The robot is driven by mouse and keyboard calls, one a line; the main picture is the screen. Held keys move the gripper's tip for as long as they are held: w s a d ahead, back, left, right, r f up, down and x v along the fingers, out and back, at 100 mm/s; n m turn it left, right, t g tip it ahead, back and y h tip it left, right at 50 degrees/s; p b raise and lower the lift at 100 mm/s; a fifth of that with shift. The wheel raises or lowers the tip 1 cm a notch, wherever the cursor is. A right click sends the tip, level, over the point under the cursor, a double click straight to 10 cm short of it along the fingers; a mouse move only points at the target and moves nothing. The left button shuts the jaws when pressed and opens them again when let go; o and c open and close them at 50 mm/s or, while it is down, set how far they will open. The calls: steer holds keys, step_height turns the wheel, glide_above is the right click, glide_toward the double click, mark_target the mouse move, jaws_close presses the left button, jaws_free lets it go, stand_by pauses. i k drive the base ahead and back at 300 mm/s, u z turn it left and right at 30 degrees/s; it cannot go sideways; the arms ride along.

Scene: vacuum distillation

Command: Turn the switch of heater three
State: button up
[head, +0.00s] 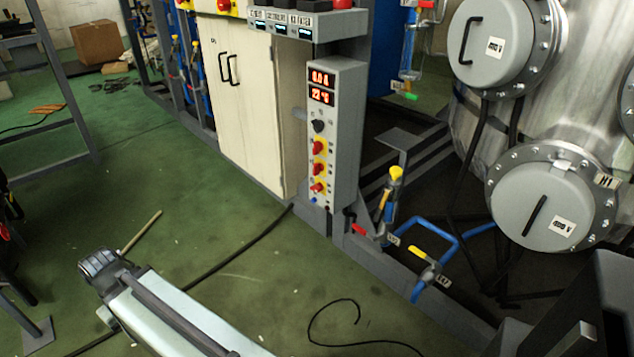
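A tall grey control box (334,140) stands upright in the middle of the head view, on a grey frame. Two red digital displays (321,87) are at its top. Part of my arm shows at the lower left, well apart from the box. I cannot make out my gripper.
A beige cabinet (246,105) stands left of the box. At right are a steel tank (470,135) with round covers, one by an H1 tag (607,181), and blue pipes (436,232) with valves. Black cables (240,248) cross the green floor (190,205), which is otherwise mostly open.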

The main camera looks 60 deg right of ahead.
mark_target(318, 188)
steer(key=z, duration=0.25)
steer(key=i, duration=0.9)
steer(key=u, duration=0.2)
